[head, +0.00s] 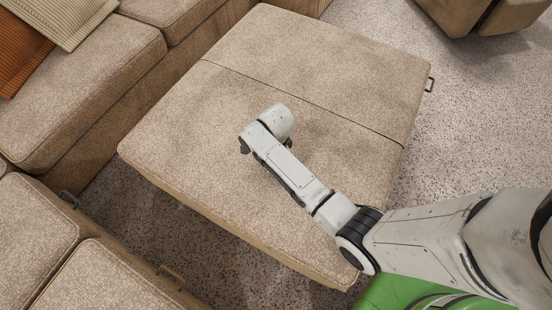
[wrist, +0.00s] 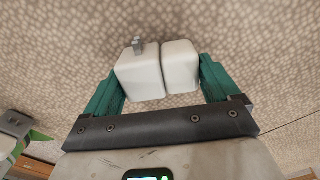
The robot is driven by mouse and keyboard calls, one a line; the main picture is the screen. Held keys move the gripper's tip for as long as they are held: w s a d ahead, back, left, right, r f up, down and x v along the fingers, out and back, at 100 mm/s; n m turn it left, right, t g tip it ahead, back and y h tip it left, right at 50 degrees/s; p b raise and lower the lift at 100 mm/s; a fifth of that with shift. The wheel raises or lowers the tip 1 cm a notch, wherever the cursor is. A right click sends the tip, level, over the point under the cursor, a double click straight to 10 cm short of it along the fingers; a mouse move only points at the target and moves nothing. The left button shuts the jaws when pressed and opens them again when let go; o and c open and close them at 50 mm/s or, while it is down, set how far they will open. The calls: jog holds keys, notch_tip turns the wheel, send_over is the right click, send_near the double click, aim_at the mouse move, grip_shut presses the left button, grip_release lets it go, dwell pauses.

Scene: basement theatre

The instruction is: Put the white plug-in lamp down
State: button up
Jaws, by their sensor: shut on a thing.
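The white plug-in lamp (wrist: 140,75) shows in the wrist view as a white, rounded, two-part block with small grey prongs on top of its left part. My gripper (wrist: 160,82) has its green fingers on both sides of the lamp and is shut on it. Beyond the lamp is beige patterned upholstery; I cannot tell whether the lamp touches it. In the head view my arm reaches over the large beige ottoman (head: 200,130), with its end above the middle of the top. The fingers and the lamp are hidden there behind my wrist.
The ottoman top looks bare around my arm. Beige sofa sections (head: 85,95) stand at the left, with an orange cushion (head: 22,52) and a cream cushion (head: 68,18) at the upper left. Another seat (head: 465,12) is at the upper right. Speckled carpet (head: 480,110) is open at the right.

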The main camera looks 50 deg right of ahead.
jog(key=o, duration=0.8)
jog(key=shift+f, duration=0.1)
notch_tip(320, 180, up, 12)
jog(key=p, duration=0.4)
jog(key=s+a+r+n, duration=0.1)
jog(key=s+n, duration=0.5)
jog(key=n, duration=0.1)
jog(key=s+a+r+n, duration=0.2)
jog(key=s+n, duration=0.4)
jog(key=n, duration=0.1)
jog(key=s+a+r+n+t, duration=0.1)
jog(key=s+a+r+n, duration=0.1)
jog(key=s+n, duration=0.4)
jog(key=shift+s+n, duration=0.25)
jog(key=shift+n, duration=0.75)
